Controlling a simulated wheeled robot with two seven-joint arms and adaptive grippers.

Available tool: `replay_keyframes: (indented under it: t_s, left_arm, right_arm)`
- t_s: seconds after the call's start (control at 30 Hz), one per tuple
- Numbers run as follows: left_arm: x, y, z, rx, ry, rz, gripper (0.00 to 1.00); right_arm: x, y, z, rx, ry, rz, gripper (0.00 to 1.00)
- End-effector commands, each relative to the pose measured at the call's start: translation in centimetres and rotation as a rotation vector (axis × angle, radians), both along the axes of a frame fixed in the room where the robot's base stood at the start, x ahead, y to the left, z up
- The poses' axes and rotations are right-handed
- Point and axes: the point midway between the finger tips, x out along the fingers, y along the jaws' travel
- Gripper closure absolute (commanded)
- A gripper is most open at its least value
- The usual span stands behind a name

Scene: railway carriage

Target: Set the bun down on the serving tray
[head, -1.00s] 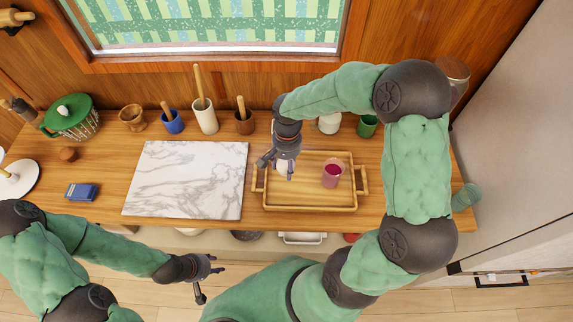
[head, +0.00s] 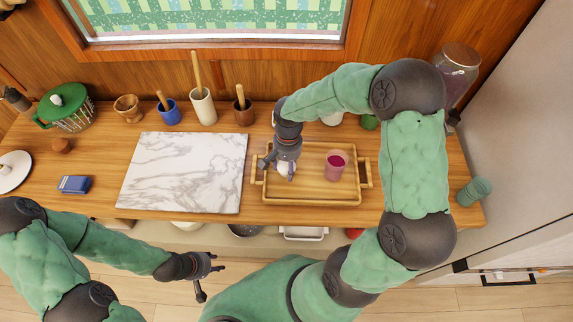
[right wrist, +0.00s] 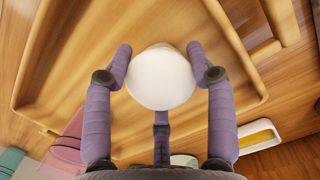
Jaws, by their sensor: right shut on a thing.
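The bun (head: 286,170) is a white, rounded thing held over the left part of the wooden serving tray (head: 310,201). My right gripper (head: 283,164) is shut on it. In the right wrist view the bun (right wrist: 161,78) sits between two purple fingers, with the tray floor (right wrist: 75,75) behind it. I cannot tell whether the bun touches the tray. A pink cup (head: 336,166) with dark red contents stands on the tray, to the right of the bun. My left gripper (head: 208,275) is empty, with its fingers apart, in front of the counter.
A marble board (head: 185,172) lies left of the tray. Pots with wooden handles, a brown mortar (head: 129,108) and a green lidded jug (head: 68,108) line the back. A blue box (head: 74,184) lies at left. A green cup (head: 474,191) is at right.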

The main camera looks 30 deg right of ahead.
Motion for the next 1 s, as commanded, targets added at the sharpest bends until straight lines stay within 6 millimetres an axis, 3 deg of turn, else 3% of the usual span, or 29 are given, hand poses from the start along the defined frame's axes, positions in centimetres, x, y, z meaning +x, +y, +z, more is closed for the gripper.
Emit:
replay_keyframes:
  t_s: [0.93,0.97,1.0]
  left_arm:
    - [0.0,0.0,-0.8,0.0,0.0,0.0,0.6]
    - [0.0,0.0,-0.75,0.0,0.0,0.0,0.6]
    - [0.0,0.0,-0.74,0.0,0.0,0.0,0.6]
  right_arm:
    - [0.03,-0.01,-1.07,0.001,-0.001,-0.001,0.76]
    - [0.03,-0.01,-1.02,0.001,-0.001,-0.001,0.35]
    - [0.03,-0.01,-1.01,0.001,-0.001,-0.001,0.24]
